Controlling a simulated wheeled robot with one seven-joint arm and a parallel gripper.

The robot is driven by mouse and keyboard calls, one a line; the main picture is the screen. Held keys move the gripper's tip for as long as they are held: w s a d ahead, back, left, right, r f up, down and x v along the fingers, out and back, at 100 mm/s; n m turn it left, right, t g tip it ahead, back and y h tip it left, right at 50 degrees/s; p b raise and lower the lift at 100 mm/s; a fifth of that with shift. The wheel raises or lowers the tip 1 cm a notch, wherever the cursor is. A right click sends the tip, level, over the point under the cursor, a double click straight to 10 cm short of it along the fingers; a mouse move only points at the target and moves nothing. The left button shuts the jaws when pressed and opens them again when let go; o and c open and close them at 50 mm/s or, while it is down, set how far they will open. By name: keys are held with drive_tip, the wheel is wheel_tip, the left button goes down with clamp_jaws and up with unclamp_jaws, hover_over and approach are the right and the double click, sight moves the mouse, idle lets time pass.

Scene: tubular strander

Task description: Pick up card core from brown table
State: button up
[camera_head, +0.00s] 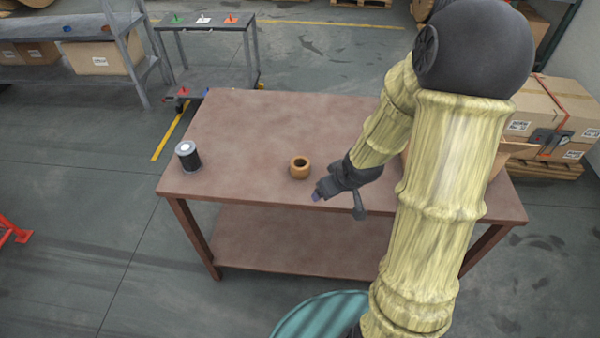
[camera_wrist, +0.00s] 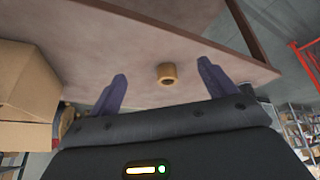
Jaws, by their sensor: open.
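The card core (camera_head: 300,167) is a short, hollow brown ring standing on the brown table (camera_head: 240,140), near the middle of its front half. My gripper (camera_head: 318,196) is just to its right and nearer the front edge, apart from it. In the wrist view the card core (camera_wrist: 167,74) shows between and beyond the two purple fingers of my gripper (camera_wrist: 162,85). The fingers are spread wide with nothing between them. The tabletop also shows in the wrist view (camera_wrist: 110,50).
A dark cylinder with a white top (camera_head: 187,155) stands at the table's left end. An open cardboard box (camera_head: 500,160) is at the right, partly behind my arm; a box shows in the wrist view (camera_wrist: 28,85). The tabletop between the cylinder and the card core is clear.

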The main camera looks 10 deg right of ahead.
drive_tip(key=w+d+f+n+t+y+b, duration=0.1)
drive_tip(key=w+f+t+y+b, duration=0.2)
drive_tip(key=w, duration=0.4)
drive_tip(key=f+t+y, duration=0.1)
drive_tip(key=t, duration=0.1)
drive_tip(key=shift+w+d+f+n+t+y, duration=0.3)
drive_tip(key=shift+w+d+n+y, duration=0.05)
drive_tip(key=shift+d+n+y, duration=0.05)
approach(297, 162)
drive_tip(key=x, duration=0.4)
drive_tip(key=shift+a+f, duration=0.15)
drive_tip(key=shift+f, duration=0.15)
drive_tip(key=shift+s, duration=0.1)
drive_tip(key=shift+w+a+p, duration=0.3)
drive_tip(key=shift+w, duration=0.15)
drive_tip(key=shift+p+x, duration=0.35)
drive_tip(key=shift+x, duration=1.8)
